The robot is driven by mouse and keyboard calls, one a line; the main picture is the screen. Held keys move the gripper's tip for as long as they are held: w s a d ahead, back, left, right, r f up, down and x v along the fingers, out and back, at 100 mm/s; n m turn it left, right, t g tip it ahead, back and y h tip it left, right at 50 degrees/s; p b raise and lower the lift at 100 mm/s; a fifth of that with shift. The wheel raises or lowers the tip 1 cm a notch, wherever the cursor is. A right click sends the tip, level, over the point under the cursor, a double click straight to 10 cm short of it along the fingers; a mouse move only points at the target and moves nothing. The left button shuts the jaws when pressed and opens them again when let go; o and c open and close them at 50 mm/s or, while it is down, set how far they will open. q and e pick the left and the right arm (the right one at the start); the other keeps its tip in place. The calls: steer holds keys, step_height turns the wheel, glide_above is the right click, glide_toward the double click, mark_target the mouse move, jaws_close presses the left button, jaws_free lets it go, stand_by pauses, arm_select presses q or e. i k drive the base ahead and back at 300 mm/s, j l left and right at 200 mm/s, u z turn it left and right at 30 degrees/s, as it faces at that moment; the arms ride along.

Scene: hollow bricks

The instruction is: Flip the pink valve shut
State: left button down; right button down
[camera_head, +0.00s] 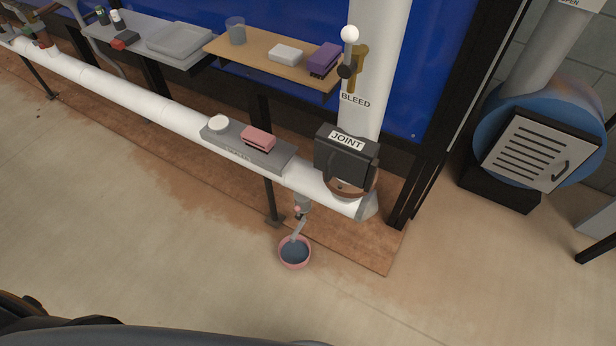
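A small grey tap (302,203) hangs under the right end of the white pipe. A small pink part (297,210) shows on its left side and looks like the pink valve; its handle is too small to make out the position. A pale stream (298,228) runs from the tap down to a pink-rimmed bowl (281,253) on the floor, which holds dark bluish liquid. Neither of my grippers is in view.
A dark box labelled JOINT (331,160) sits on the pipe above the tap. A grey tray (222,141) on the pipe holds a pink block (258,138) and a white round thing (218,122). A brass BLEED valve (357,68) is higher up.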

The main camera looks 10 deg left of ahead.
mark_target(298, 217)
steer(key=k+l, duration=0.15)
steer(key=k, duration=0.3)
steer(key=k+l, duration=0.1)
steer(key=k, duration=0.3)
